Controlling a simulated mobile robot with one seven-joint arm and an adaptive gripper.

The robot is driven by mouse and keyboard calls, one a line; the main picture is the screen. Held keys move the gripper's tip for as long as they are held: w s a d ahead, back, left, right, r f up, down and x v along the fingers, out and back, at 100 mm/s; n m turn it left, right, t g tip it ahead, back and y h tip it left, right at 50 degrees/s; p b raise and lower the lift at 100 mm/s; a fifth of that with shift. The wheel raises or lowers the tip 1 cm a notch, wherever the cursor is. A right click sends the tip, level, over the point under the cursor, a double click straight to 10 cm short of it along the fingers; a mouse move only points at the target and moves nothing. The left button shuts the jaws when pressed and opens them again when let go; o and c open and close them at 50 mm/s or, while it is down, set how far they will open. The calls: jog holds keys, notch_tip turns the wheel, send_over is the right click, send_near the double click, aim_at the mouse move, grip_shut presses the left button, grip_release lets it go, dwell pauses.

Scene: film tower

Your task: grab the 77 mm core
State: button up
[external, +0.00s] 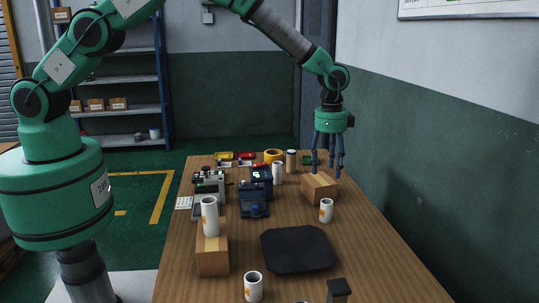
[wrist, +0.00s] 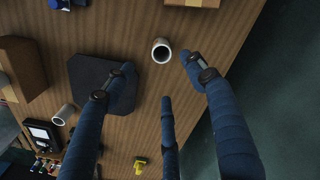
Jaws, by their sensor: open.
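One short core (external: 326,211) stands on the table behind the black tray, and a core (wrist: 161,51) shows open-end up just ahead of my fingers in the wrist view. Another core (external: 253,288) stands at the near edge, and a taller one (external: 210,216) stands on a wooden block. A further white core (external: 278,173) stands farther back. My gripper (external: 328,168) is open and empty, its blue fingers pointing down above the table's right side.
A dark tray (external: 298,250) lies mid-table. A wooden block (external: 213,258) stands left of it, another box (external: 319,187) behind it. Dark blue devices (external: 254,199) stand at centre left. A wall (external: 440,170) runs along the right side. Bare wood lies right of the tray.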

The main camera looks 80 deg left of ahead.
aim_at(326, 209)
jog(key=f, duration=0.2)
jog(key=shift+w+d+f, duration=0.15)
jog(key=shift+w+f, duration=0.15)
jog(key=shift+f, duration=0.15)
jog(key=shift+f, duration=4.15)
jog(key=shift+f+b, duration=0.3)
jog(key=shift+f, duration=2.35)
jog(key=shift+c, duration=0.3)
jog(key=c, duration=1.2)
